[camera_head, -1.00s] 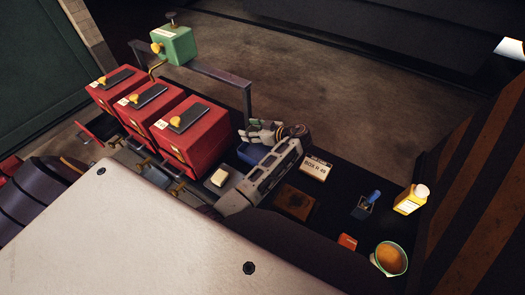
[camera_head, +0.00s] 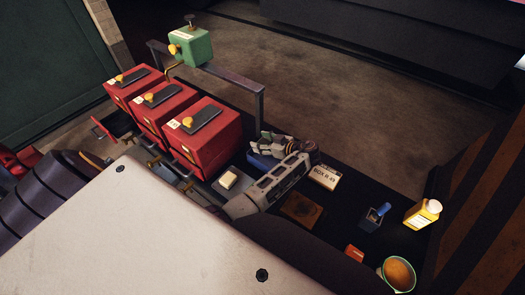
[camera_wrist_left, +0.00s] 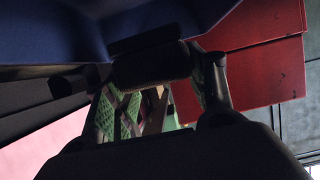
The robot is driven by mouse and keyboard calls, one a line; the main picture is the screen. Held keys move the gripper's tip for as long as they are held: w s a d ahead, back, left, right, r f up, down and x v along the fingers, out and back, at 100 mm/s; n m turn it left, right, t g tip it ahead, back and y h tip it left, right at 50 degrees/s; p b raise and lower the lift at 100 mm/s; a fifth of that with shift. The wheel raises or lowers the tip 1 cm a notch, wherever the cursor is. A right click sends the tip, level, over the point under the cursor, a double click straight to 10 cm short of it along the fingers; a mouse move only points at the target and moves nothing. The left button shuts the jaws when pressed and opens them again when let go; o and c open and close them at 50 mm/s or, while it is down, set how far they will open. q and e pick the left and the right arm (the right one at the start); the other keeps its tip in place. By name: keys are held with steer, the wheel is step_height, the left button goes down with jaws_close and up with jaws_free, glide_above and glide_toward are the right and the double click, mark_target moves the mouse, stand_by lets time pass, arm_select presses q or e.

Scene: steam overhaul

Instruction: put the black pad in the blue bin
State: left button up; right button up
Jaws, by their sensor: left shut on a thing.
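The blue bin (camera_head: 262,161) stands on the dark bench, right of the nearest red box, partly hidden by my left gripper and arm. My left gripper (camera_head: 264,141) is over or at the far side of the bin. In the left wrist view, its green-meshed fingers (camera_wrist_left: 160,95) close on a dark block that looks like the black pad (camera_wrist_left: 150,63). A blue wall of the bin (camera_wrist_left: 50,30) shows close by at the upper left. I cannot tell whether the pad is inside the rim. My right gripper is not in view.
Several red boxes (camera_head: 205,142) with dark top plates and yellow knobs stand left. A green box (camera_head: 190,48) sits on a metal rail. Right are a labelled box (camera_head: 324,177), a yellow bottle (camera_head: 422,214) and a bowl (camera_head: 398,274). A cream block (camera_head: 228,180) lies near my arm.

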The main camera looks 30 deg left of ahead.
arm_select(q)
steer(key=shift+f, duration=0.4)
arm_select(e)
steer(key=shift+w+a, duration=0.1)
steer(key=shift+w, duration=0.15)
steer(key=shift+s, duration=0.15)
arm_select(q)
steer(key=shift+f, duration=0.25)
step_height(320, 180, down, 2)
steer(key=shift+f, duration=0.85)
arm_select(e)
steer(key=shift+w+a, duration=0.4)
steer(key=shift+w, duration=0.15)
arm_select(q)
steer(key=shift+b, duration=0.3)
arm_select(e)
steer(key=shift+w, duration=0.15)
